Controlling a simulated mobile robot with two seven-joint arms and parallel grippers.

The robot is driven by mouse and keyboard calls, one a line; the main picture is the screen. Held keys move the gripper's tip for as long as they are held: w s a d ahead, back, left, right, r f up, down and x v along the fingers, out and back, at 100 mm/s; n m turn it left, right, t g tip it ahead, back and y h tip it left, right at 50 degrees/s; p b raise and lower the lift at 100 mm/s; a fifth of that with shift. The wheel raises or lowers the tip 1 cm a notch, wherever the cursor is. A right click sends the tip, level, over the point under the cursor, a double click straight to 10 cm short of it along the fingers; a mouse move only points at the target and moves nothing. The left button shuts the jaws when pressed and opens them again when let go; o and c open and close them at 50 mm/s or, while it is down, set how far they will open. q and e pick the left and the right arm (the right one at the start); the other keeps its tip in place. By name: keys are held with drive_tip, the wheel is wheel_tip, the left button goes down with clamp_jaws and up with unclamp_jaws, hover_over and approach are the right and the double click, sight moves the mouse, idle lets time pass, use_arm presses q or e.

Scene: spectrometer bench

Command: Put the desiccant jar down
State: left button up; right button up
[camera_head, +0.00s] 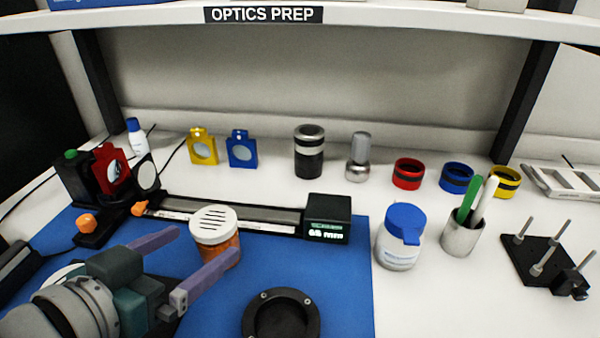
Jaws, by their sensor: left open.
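The desiccant jar (217,232) has a white slotted lid and orange contents. It appears to stand upright on the blue mat (345,285), in front of the rail; its base is partly hidden by a finger. My left gripper (218,245) comes in from the lower left with its two purple fingers spread wide. The jar is between the fingertips, with a gap on the left side; I cannot tell whether the right finger touches it. My right gripper is not in view.
A rail with a display box (327,219) lies behind the jar. A black ring mount (281,316) is in front on the mat. A blue-lidded tub (400,237) and a pen cup (461,236) stand to the right. The mat right of the jar has free room.

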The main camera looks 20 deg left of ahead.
sight(226, 219)
use_arm(q)
drive_tip(key=x, duration=0.4)
drive_tip(key=b+x, duration=0.1)
drive_tip(key=x, duration=0.3)
drive_tip(key=shift+w+a+r, duration=0.1)
drive_tip(key=shift+w+a, duration=0.15)
drive_tip(key=shift+w, duration=0.1)
drive_tip(key=c, duration=1.3)
drive_tip(key=shift+c, duration=0.5)
drive_tip(key=shift+r, duration=0.2)
